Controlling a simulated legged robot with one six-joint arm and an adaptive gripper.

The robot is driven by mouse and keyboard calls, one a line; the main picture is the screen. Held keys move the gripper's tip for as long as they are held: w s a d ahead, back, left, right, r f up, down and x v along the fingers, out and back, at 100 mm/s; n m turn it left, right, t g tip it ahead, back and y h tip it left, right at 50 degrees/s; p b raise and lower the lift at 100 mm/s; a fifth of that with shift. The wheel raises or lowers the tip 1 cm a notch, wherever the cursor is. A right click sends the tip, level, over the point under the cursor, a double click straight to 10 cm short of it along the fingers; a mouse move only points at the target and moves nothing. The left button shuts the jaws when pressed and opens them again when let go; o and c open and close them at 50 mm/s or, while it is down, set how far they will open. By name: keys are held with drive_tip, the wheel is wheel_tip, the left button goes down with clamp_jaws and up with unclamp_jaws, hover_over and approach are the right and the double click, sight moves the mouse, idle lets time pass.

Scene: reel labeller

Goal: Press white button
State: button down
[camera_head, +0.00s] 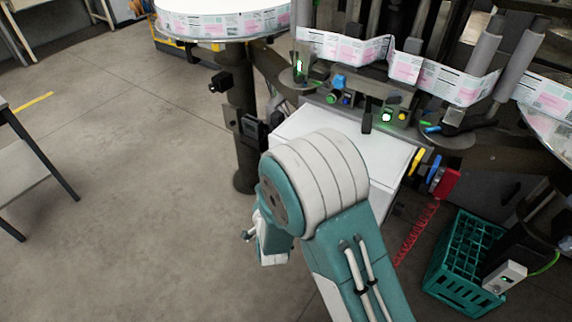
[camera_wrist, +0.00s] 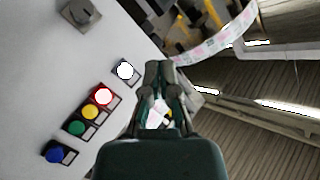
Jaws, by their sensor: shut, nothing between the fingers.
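In the wrist view, a round white button (camera_wrist: 125,70) sits at the upper end of a slanting row on a pale panel (camera_wrist: 40,90). My gripper (camera_wrist: 165,68) is shut and empty. Its fingertips appear just right of the white button, with a small gap in the picture; I cannot tell how far they are from the panel in depth. Below the white button in the row are a red button (camera_wrist: 103,96), a yellow button (camera_wrist: 90,112), a green button (camera_wrist: 76,128) and a blue button (camera_wrist: 55,152). In the head view my arm hides the panel's button face.
A dark square knob (camera_wrist: 80,12) stands out from the panel's upper left. In the head view, a label web (camera_head: 345,48) runs across the machine, above a white cabinet top (camera_head: 300,122). A green crate (camera_head: 465,265) stands at right.

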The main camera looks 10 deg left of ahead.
drive_tip(key=w+d, duration=0.3)
drive_tip(key=w, duration=0.4)
drive_tip(key=shift+w, duration=0.25)
idle(1.2)
drive_tip(key=shift+w+d+r, duration=0.1)
drive_tip(key=shift+w+d, duration=0.1)
drive_tip(key=shift+w, duration=0.15)
drive_tip(key=shift+w+d, duration=0.2)
drive_tip(key=shift+w, duration=0.2)
idle(1.0)
drive_tip(key=shift+s+a, duration=0.35)
drive_tip(key=shift+s, duration=0.45)
